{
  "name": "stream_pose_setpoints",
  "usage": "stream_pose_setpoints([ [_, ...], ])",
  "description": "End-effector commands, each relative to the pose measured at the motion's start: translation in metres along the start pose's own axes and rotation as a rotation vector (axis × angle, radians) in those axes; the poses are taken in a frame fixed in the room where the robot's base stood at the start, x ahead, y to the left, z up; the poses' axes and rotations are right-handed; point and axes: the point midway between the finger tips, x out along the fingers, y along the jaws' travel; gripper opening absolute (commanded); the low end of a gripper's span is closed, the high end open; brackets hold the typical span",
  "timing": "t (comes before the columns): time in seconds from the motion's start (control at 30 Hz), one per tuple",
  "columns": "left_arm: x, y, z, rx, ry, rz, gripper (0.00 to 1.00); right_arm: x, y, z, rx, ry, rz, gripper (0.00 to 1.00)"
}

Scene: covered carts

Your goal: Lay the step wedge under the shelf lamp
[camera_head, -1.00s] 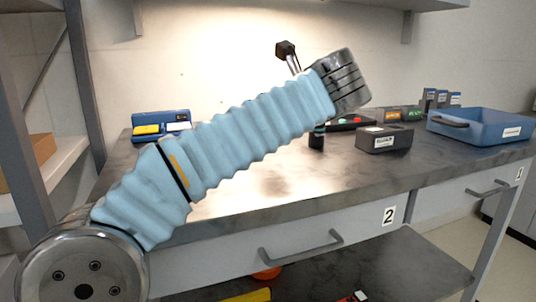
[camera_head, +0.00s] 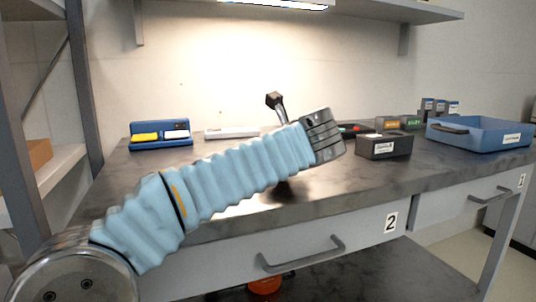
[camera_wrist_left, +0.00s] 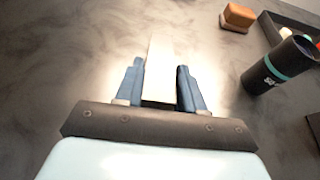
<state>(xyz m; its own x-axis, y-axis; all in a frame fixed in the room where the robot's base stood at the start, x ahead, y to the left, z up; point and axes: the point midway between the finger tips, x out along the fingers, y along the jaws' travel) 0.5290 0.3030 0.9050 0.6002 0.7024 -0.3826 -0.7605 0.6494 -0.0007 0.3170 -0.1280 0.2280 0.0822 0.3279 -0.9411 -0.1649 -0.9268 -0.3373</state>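My left gripper (camera_wrist_left: 160,65) shows in the left wrist view, its two blue-grey fingers apart. A pale strip (camera_wrist_left: 163,52), perhaps the step wedge, lies between them and reaches past the fingertips. Glare hides whether the fingers touch it. In the head view my blue-sleeved arm hides these fingers. A flat light-grey bar (camera_head: 232,132) lies on the worktop behind my arm; I cannot tell whether it is the same piece. The lit shelf lamp (camera_head: 275,4) is under the shelf, above the bright patch of wall. My right gripper is out of view.
A black cylinder with a teal band (camera_wrist_left: 282,65) stands close right of my left gripper, a brown block (camera_wrist_left: 238,17) farther off. A blue case (camera_head: 160,135), a dark box (camera_head: 384,145) and a blue bin (camera_head: 480,132) stand on the worktop (camera_head: 330,180).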

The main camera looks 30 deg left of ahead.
Motion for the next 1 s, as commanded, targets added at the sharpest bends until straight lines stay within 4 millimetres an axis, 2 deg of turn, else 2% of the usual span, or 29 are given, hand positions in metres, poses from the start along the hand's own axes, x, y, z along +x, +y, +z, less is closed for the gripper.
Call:
stream_pose_setpoints([
  [0.03,0.0,0.0,0.0,0.0,0.0,0.0,0.45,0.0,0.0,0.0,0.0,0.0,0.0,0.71],
  [0.17,0.0,0.0,0.0,0.0,0.0,0.0,0.64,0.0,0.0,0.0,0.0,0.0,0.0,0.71],
  [0.53,-0.005,0.0,0.004,0.001,0.0,-0.001,0.64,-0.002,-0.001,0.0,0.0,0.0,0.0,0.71],
  [0.67,-0.028,-0.001,0.004,0.001,0.0,-0.005,0.64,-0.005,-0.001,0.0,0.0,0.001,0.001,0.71],
  [0.9,-0.085,-0.001,0.005,0.001,-0.001,-0.004,0.64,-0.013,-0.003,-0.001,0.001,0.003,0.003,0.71],
  [1.0,-0.103,-0.001,0.004,0.001,-0.001,-0.002,0.64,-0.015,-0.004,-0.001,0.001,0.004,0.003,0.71],
])
